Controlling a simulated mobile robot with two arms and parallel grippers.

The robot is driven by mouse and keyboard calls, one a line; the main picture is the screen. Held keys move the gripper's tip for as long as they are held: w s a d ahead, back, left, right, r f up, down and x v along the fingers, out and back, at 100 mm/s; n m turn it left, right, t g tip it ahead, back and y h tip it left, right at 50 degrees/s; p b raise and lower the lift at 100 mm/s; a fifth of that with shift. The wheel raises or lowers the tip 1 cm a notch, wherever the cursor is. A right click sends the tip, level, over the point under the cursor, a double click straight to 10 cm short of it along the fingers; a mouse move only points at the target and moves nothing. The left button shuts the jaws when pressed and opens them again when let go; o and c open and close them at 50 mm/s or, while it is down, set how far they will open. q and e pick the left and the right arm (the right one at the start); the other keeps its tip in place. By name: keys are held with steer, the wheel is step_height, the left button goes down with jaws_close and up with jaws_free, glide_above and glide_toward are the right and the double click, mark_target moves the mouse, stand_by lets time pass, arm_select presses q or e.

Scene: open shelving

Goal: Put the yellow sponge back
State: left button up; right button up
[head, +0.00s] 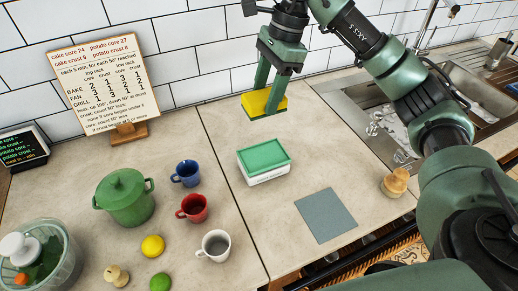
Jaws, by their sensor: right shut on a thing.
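The yellow sponge (256,104) is between the fingertips of my right gripper (264,95), which is shut on it. The sponge has a dark green underside or edge and is held above the counter, near the tiled back wall. A white box with a green lid (264,161) stands on the counter in front of it, apart from the gripper. A flat grey-blue square mat (325,215) lies to the right of the box, with nothing on it. My left gripper is not in view.
A sink (470,95) with a tap is at the right. A wooden-handled brush (395,183) stands near the right front. A green pot (124,198), blue (186,173), red (193,208) and white (214,245) mugs and a lemon (153,246) are at left. The counter behind the box is clear.

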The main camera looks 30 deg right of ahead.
step_height(320, 180, down, 12)
steer(key=shift+r+p, duration=0.1)
steer(key=shift+p, duration=0.75)
step_height(320, 180, down, 4)
steer(key=shift+f+p, duration=0.25)
steer(key=shift+p, duration=0.15)
steer(key=shift+f, duration=0.1)
steer(key=o, duration=1.3)
